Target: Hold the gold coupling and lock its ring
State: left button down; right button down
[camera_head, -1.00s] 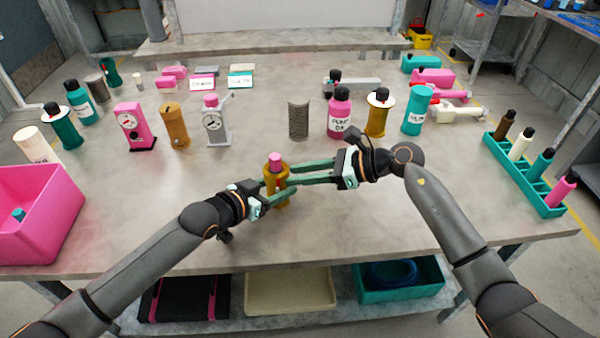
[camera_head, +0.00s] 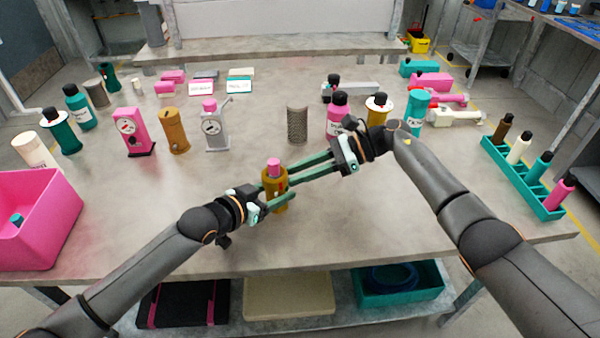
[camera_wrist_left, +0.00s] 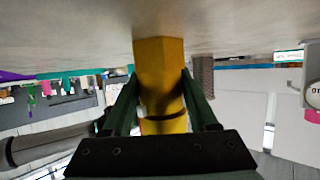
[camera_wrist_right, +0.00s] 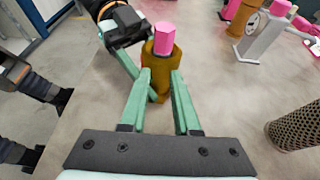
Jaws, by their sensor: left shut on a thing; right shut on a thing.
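The gold coupling (camera_head: 276,203) stands upright on the grey table, with a pink cap (camera_head: 273,164) on top. My left gripper (camera_head: 280,197) reaches in from the left and is shut on its lower body. In the left wrist view the yellow body (camera_wrist_left: 158,55) sits between both fingers, with a dark band around it. My right gripper (camera_head: 274,181) reaches in from the right and is shut on the upper part, just below the cap. In the right wrist view its fingers flank the gold body (camera_wrist_right: 160,58). The fingers hide the ring's edges.
A pink bin (camera_head: 75,215) stands at the left and a teal rack (camera_head: 540,205) of bottles at the right. Pumps, bottles and a mesh cylinder (camera_head: 297,124) stand in a row behind. The table around the coupling is clear.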

jog(key=shift+s+a+g, duration=0.15)
jog(key=shift+a+g, duration=0.15)
jog(key=shift+a, duration=0.05)
jog(key=c, duration=0.7)
grip_release()
jog(key=shift+d, duration=0.1)
jog(key=v, duration=1.2)
